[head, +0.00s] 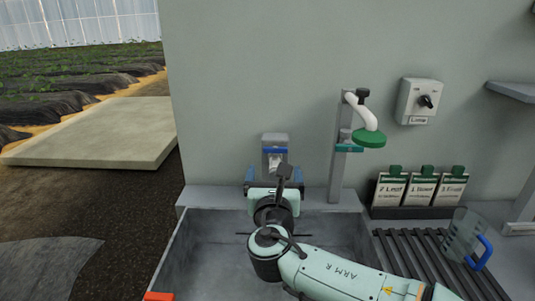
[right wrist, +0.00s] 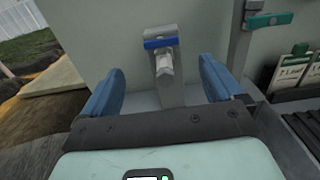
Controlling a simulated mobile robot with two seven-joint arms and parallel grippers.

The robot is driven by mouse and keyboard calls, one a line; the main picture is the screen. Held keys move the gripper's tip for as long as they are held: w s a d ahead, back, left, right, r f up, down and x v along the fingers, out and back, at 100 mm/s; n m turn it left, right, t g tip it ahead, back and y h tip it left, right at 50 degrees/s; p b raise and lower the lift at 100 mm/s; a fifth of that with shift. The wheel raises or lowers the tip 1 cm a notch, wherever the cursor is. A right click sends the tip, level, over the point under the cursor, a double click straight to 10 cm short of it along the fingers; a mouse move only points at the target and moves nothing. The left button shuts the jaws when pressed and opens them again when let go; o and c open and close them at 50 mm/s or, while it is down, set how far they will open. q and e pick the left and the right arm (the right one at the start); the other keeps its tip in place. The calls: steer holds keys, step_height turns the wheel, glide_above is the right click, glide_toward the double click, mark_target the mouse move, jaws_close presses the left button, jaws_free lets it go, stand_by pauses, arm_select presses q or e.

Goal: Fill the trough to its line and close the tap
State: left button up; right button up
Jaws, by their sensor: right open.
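The grey trough (head: 210,240) lies below the wall in the head view. Its floor looks bare grey and I see no clear water surface. My right arm covers its middle, and I cannot make out a fill line. A tap with a blue lever (head: 275,150) stands on a grey post behind the trough. In the right wrist view the blue lever (right wrist: 160,43) lies crosswise above a pale spout, with no stream visible. My right gripper (head: 273,174) is open, its blue fingers apart and empty, in front of the tap and below its lever.
Right of the tap, a green shower head (head: 369,138) hangs from a post with a teal lever (head: 348,148). A clear jug with a blue handle (head: 484,252) stands on the slatted rack (head: 408,248). Labelled packets (head: 420,188) and a knob box (head: 419,101) are beyond.

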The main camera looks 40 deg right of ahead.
mark_target(275, 150)
steer(key=x, duration=1.2)
steer(key=shift+s, duration=0.1)
steer(key=shift+f, duration=0.1)
